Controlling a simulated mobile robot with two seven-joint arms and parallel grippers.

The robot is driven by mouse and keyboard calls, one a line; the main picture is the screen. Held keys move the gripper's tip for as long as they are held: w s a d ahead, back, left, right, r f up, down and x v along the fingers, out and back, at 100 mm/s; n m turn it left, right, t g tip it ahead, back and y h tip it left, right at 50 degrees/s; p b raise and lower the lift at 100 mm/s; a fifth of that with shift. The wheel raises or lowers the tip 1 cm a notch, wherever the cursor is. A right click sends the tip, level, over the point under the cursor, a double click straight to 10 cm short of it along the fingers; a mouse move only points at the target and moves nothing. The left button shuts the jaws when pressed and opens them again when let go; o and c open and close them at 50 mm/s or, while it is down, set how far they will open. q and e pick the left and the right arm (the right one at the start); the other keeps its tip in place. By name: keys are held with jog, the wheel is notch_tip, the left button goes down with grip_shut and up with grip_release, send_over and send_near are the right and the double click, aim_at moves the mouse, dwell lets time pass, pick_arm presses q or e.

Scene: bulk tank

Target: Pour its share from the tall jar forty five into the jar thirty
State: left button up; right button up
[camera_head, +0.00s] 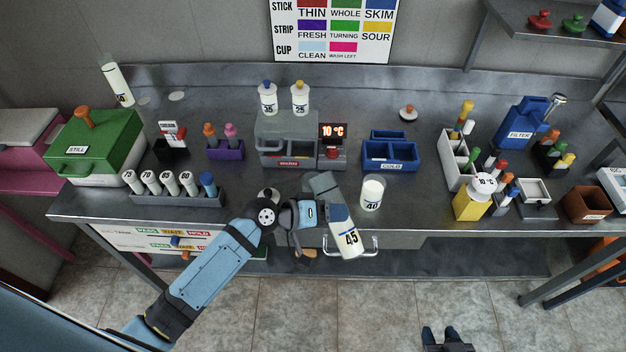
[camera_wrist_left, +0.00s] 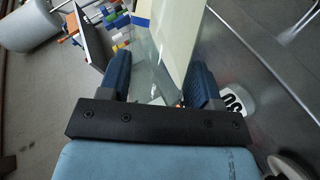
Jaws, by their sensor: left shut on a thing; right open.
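The tall jar forty five (camera_head: 344,226) is held by my left gripper (camera_head: 327,212) over the counter's front edge, leaning slightly, with pale liquid inside. In the left wrist view the clear jar (camera_wrist_left: 165,45) stands between the two blue finger pads (camera_wrist_left: 160,85). A short white-filled jar (camera_head: 372,190) stands upright on the counter just right of it, apart from it. Its label looks like 40 in the head view; a turned label in the left wrist view (camera_wrist_left: 234,99) looks like 30. My right gripper (camera_head: 447,339) is open and empty at the bottom edge, low over the floor.
A heater unit (camera_head: 289,138) with two bottles on top stands behind. A blue COLD tray (camera_head: 390,166) is behind the short jar. A rack of numbered vials (camera_head: 178,201) is at left, and a yellow container (camera_head: 472,206) at right.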

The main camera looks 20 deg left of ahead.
aim_at(329, 197)
pick_arm(q)
jog(key=shift+d+r+n+h, duration=0.1)
jog(key=shift+r+n+h, duration=0.05)
jog(key=shift+n+h, duration=0.2)
dwell(0.4)
jog(key=shift+s+r+n+g+h+p, duration=0.1)
jog(key=shift+r+n+g+h+p, duration=0.2)
jog(key=shift+r+n, duration=0.4)
dwell(0.5)
jog(key=shift+w+a+r+n+h+p, duration=0.15)
jog(key=shift+r+n+h+p, duration=0.15)
jog(key=shift+r, duration=0.1)
jog(key=shift+w+a+r+n+h+p, duration=0.15)
jog(key=shift+r+n+p, duration=0.15)
jog(key=shift+r, duration=0.1)
dwell(0.3)
jog(key=shift+w+a+r+n+g+h+p, duration=0.15)
jog(key=shift+r+n+h+p, duration=0.25)
jog(key=shift+r+n, duration=0.2)
jog(key=shift+w+a+r+n+g+h+p, duration=0.15)
jog(key=shift+r+n+h+p, duration=0.15)
jog(key=shift+r+n+p, duration=0.2)
dwell(1.7)
jog(key=shift+s, duration=0.1)
